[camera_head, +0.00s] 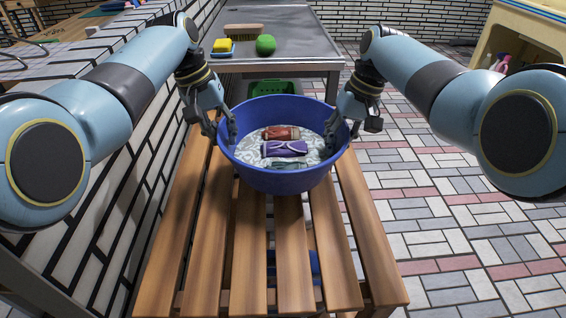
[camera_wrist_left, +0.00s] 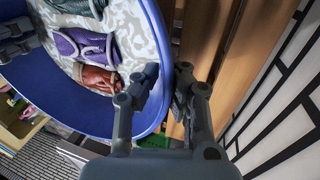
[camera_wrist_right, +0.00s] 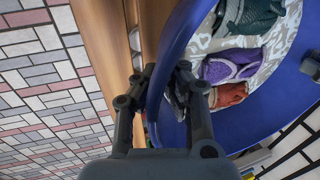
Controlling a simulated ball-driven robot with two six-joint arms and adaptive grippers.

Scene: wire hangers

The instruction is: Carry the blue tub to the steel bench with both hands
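The blue tub (camera_head: 275,180) stands upright at the far end of a slatted wooden bench (camera_head: 290,240). It holds folded red, purple and grey-green cloth on a pale patterned lining. My left gripper (camera_head: 226,128) is at the tub's left rim, one finger inside and one outside; in the left wrist view its fingers (camera_wrist_left: 167,85) are close together on the wall. My right gripper (camera_head: 338,132) is at the right rim in the same way; its fingers (camera_wrist_right: 163,85) pinch the wall in the right wrist view. The steel bench (camera_head: 300,45) is beyond the tub.
A yellow sponge (camera_head: 222,45), a brush (camera_head: 243,30) and a green ball-like thing (camera_head: 265,45) are on the steel bench, toward its left. Its right part looks clear. A green crate (camera_head: 270,88) is beneath it. A white brick wall (camera_head: 120,170) runs along the left.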

